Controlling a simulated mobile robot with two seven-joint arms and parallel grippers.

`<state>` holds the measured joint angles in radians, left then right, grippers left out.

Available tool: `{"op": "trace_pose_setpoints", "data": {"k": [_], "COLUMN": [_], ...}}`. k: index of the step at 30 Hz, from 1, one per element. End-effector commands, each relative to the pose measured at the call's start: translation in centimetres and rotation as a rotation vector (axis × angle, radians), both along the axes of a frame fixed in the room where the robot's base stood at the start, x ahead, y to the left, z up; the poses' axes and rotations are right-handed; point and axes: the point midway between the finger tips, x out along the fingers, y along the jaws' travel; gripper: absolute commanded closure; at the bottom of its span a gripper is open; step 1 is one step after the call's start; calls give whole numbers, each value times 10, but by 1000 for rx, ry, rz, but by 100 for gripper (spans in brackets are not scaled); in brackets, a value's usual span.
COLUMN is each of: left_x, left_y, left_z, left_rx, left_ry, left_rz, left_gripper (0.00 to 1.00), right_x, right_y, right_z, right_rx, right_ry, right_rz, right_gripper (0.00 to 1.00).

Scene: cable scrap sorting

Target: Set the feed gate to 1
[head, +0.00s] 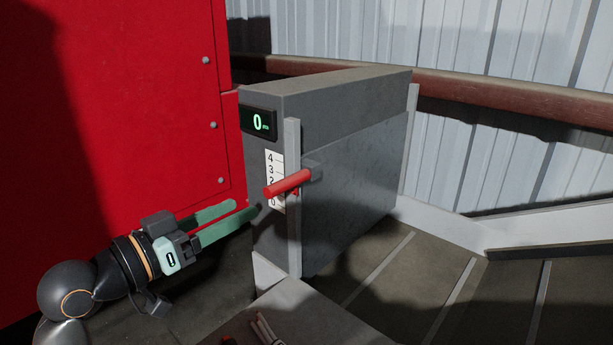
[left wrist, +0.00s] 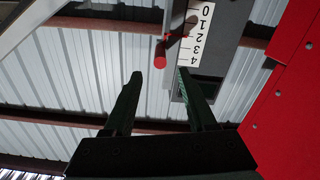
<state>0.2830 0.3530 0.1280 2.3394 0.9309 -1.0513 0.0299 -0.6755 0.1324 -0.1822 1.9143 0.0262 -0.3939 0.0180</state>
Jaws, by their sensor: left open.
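The feed gate is a grey housing (head: 345,165) with a white number scale (head: 274,165) on its narrow face. A red handle (head: 287,183) sticks out beside the scale and hides part of its lower numbers. A small lit display (head: 258,121) above reads 0. My left gripper (head: 246,208) is open and empty, with green fingers pointing at the handle from the lower left, apart from it. My right gripper is not in view.
A large red panel (head: 120,110) stands left of the housing. Corrugated wall and a brown beam (head: 500,95) are behind. Thin cable-like pieces (head: 265,330) lie at the bottom.

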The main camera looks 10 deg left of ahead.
Motion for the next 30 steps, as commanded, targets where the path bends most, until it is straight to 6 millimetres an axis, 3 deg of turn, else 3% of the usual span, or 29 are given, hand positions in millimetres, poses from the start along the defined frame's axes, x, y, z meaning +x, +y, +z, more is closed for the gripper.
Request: {"op": "trace_pose_setpoints", "data": {"k": [8, 21, 30], "left_x": [20, 90, 104], "left_y": [-14, -60, -69], "left_z": [3, 1, 0], "left_rx": [-5, -3, 0], "left_ry": [0, 1, 0], "left_rz": [-3, -2, 0], "left_gripper": [43, 43, 43], "right_x": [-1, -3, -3], "right_y": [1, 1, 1], "right_z": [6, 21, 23], "right_rx": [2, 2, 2], "right_ry": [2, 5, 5], "right_rz": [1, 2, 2], "right_gripper": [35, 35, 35]}}
